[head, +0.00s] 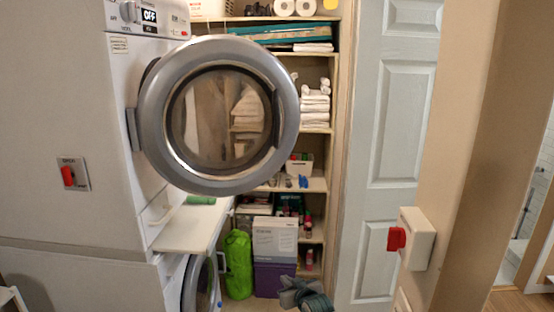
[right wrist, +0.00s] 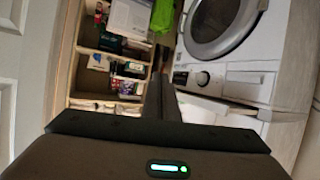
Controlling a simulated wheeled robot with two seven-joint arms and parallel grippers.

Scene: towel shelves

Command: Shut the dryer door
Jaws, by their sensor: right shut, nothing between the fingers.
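The dryer door (head: 218,115) is a round grey ring with a glass window. It stands open, swung out on its hinge at the left from the white dryer (head: 150,60), which is stacked on a lower machine. The dryer's display reads OFF. My right gripper (head: 305,296) is at the bottom of the head view, well below the door and slightly right of it, touching nothing I can see. In the right wrist view its dark fingers (right wrist: 160,90) are together and empty. My left gripper is not in view.
A shelf unit (head: 328,130) with towels and boxes stands behind the door. The lower machine (head: 195,285) has a round door; it also shows in the right wrist view (right wrist: 225,85). A green bag (head: 238,262) and boxes are on the floor. A wall switch box (head: 418,240) juts out at right.

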